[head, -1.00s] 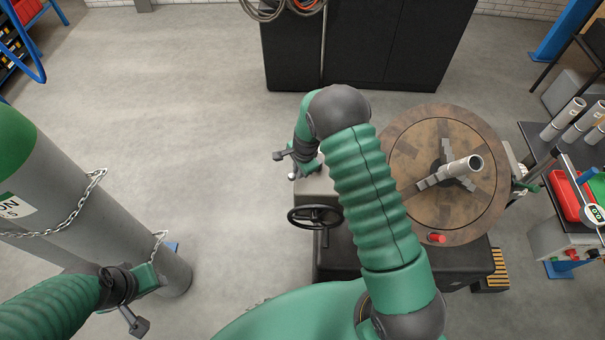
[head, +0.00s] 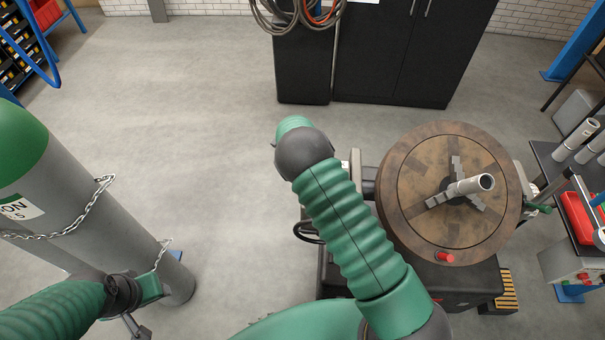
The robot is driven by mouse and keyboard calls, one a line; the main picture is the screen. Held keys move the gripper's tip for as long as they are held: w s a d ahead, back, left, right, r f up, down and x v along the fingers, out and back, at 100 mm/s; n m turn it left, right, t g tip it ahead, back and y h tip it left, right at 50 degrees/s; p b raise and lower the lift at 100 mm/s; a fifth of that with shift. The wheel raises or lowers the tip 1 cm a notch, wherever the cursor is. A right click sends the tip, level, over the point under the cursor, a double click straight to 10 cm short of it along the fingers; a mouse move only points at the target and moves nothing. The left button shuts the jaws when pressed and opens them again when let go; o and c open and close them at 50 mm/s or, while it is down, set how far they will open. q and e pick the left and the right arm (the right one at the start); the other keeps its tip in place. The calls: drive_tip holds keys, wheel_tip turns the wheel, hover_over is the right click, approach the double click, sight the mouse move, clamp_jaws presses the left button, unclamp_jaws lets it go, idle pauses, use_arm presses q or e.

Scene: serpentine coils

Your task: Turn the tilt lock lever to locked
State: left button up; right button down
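The positioner's round brown turntable (head: 400,225) stands at the right, with a grey chuck and an upright pipe piece (head: 470,185) on it. A red knob (head: 445,257) shows at the turntable's near edge. I cannot tell which part is the tilt lock lever; it may be hidden behind my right arm. My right arm reaches forward over the machine's left side, and its gripper is hidden behind the arm's own dark joint. My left gripper (head: 134,326) is at the bottom left, near the gas cylinder and far from the machine; its fingers are not clear.
A chained gas cylinder (head: 105,235) stands at the left. A dark handwheel (head: 307,232) is mostly covered by my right arm. A dark cabinet (head: 395,55) stands at the back, and a bench with a red tray (head: 578,215) is at the right. The middle-left floor is clear.

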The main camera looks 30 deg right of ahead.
drive_tip(key=shift+s, duration=0.1)
idle(0.3)
drive_tip(key=c, duration=1.7)
unclamp_jaws()
drive_tip(key=shift+f, duration=0.1)
drive_tip(key=shift+o, duration=1.1)
drive_tip(key=shift+d, duration=0.1)
drive_tip(key=shift+w, duration=0.2)
drive_tip(key=s+r+b, duration=0.1)
drive_tip(key=r, duration=0.4)
drive_tip(key=a+r+b, duration=0.1)
drive_tip(key=r, duration=0.5)
drive_tip(key=s+r, duration=0.1)
drive_tip(key=r, duration=0.4)
drive_tip(key=shift+s+a+r+b, duration=0.15)
drive_tip(key=shift+s+a+b, duration=0.15)
drive_tip(key=shift+b, duration=0.1)
drive_tip(key=shift+s, duration=0.1)
